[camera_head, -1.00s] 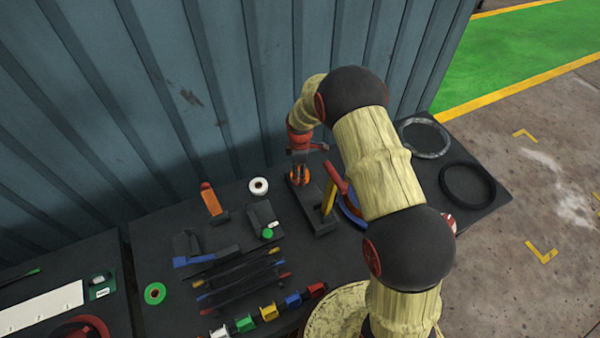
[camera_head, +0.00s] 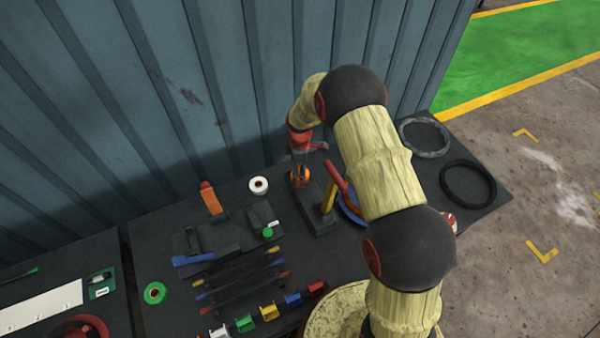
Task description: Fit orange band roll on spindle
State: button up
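The orange band roll (camera_head: 301,174) is at the far end of a dark base block (camera_head: 322,217), right under my gripper (camera_head: 299,172). My gripper points down from above, and its fingertips overlap the roll in the picture. The view is too small to tell whether they grip it or only touch it. A spindle is not clearly visible; if one stands under the roll, the roll and fingers hide it. A yellow upright part (camera_head: 328,198) rises from the block's right side.
A white roll (camera_head: 259,186) and an orange-handled tool (camera_head: 211,201) stand to the left. A green roll (camera_head: 154,293) lies near the front left. Several coloured clips line the table's front. My arm covers the table's middle right.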

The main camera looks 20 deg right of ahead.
notch_tip(320, 180, up, 10)
jog(key=shift+r, duration=0.85)
jog(key=s+d+r+m+t+b, duration=0.1)
jog(key=s+r+m+t+b, duration=0.2)
jog(key=s+r+m+b, duration=0.85)
jog(key=s+r+m+t+b, duration=0.2)
jog(key=s+b, duration=0.1)
jog(key=s, duration=1.8)
jog(key=shift+s+d+r+m+t+b, duration=0.2)
jog(key=shift+s+d+m+t+b, duration=0.1)
jog(key=shift+s+d+m, duration=0.1)
jog(key=shift+c, duration=0.4)
